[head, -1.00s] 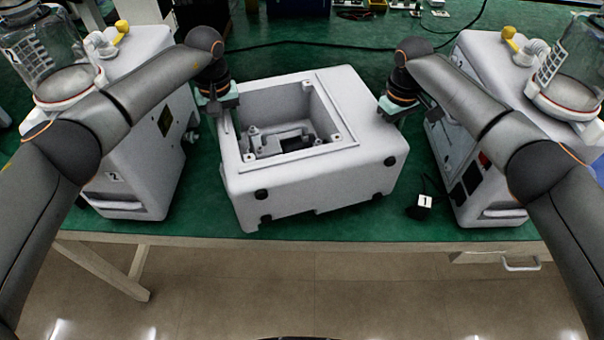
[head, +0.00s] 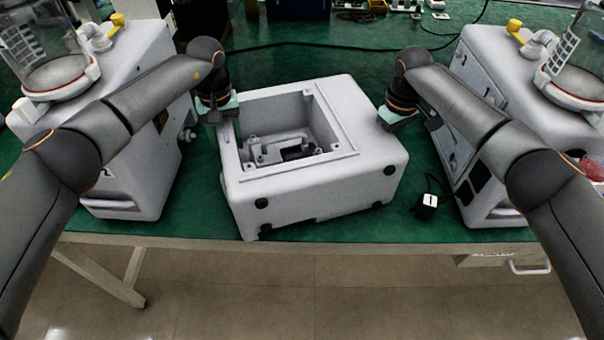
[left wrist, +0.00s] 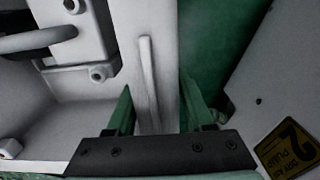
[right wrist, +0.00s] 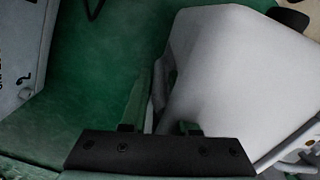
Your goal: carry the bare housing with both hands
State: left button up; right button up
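The bare housing (head: 300,198) is a pale grey box with an open cavity on top, in the middle of the head view. My left gripper (head: 218,112) is at its left rim. In the left wrist view its fingers (left wrist: 157,112) sit on both sides of the housing's wall (left wrist: 150,60), closed against it. My right gripper (head: 398,116) is at the right rear edge. In the right wrist view one finger (right wrist: 140,108) lies beside the housing (right wrist: 240,70); the other is hidden by it.
A pump with a glass canister (head: 135,150) stands left and another (head: 490,85) stands right, both close to my arms. A small black block marked 1 (head: 427,207) lies right of the housing on the green bench (head: 390,228). Cables and small items lie at the back.

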pick_arm(q)
jog(key=shift+o, duration=1.4)
pick_arm(e)
jog(key=shift+o, duration=1.4)
jog(key=shift+r, duration=0.1)
jog(key=shift+a, duration=0.1)
pick_arm(q)
jog(key=shift+r, duration=0.1)
notch_tip(320, 180, up, 8)
jog(key=shift+f, duration=0.15)
pick_arm(e)
notch_tip(320, 180, up, 12)
